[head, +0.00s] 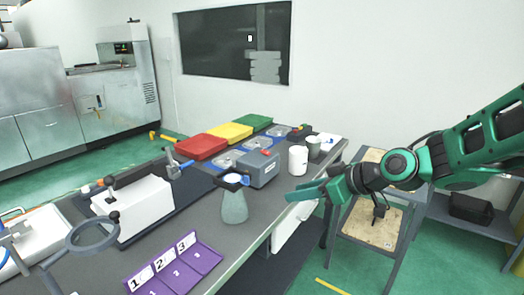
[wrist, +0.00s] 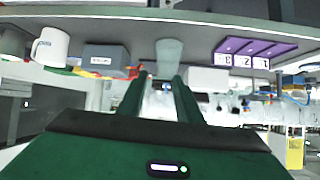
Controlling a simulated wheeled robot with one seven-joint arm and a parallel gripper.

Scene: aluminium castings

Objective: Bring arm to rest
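My gripper (head: 300,192) is green and black and reaches in from the right in the head view. It hangs beside the right edge of the grey worktable (head: 262,217), fingers pointing left. In the wrist view the two green fingers of my gripper (wrist: 160,84) stand apart with nothing between them, so it is open and empty. The wrist picture is upside down. My arm stretches to the upper right over a wooden-topped stand.
On the table are a grey-green flask (head: 235,208), a grey box (head: 259,169), a white mug (head: 298,160) and a purple numbered holder (head: 176,265). Red (head: 201,147), yellow and green bins stand behind. A stand (head: 372,222) and a shelf (head: 468,211) are at the right.

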